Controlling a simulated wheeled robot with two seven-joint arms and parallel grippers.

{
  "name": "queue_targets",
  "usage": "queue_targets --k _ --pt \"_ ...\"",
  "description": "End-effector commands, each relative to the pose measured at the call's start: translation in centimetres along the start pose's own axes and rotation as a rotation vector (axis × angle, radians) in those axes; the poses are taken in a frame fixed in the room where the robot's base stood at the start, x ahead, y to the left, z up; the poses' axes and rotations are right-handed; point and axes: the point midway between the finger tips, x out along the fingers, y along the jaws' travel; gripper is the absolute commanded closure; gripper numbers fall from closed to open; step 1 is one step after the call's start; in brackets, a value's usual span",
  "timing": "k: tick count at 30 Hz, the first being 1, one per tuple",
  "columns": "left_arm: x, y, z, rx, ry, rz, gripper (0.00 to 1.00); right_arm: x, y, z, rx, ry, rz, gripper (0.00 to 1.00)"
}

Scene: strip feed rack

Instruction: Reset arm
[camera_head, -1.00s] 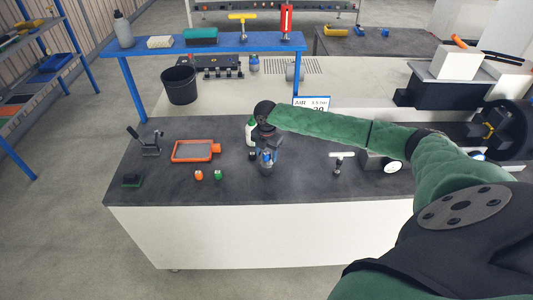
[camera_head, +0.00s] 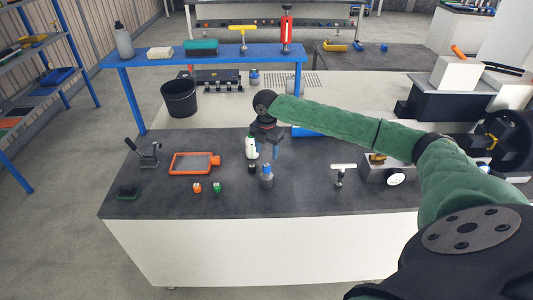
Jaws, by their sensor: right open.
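My right arm reaches in from the right in green sleeving. Its dark right gripper (camera_head: 275,152) points down above the grey bench top (camera_head: 320,200), open and holding nothing that I can see. A small grey container with a blue top (camera_head: 266,178) stands upright on the bench just in front of the gripper, apart from it. A white bottle with a green part (camera_head: 251,148) stands close to the gripper's left. My left gripper is not in view.
On the bench are an orange-framed tray (camera_head: 192,163), an orange item (camera_head: 197,187), a green item (camera_head: 217,187), a lever device (camera_head: 146,152) and a white T-handled tool (camera_head: 342,174). A blue shelf (camera_head: 215,57) spans behind. The bench's front right is clear.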

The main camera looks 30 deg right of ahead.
Motion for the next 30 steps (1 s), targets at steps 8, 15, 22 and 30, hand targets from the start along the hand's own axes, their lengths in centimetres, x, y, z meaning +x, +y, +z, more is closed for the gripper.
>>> queue_targets --k 8,15,22,30 --pt "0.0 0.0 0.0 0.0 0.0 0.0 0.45 0.0 0.0 0.0 0.0 0.0 0.0 0.45" --pt "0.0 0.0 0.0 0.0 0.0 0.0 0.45 0.7 0.1 -0.9 0.005 0.002 0.002 0.45" --pt "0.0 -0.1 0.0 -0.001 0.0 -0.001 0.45 5.1 0.6 -7.9 0.066 0.016 0.034 0.45" --pt "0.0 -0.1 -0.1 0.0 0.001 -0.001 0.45 9.7 -0.2 -17.4 0.217 0.055 0.101 0.45"
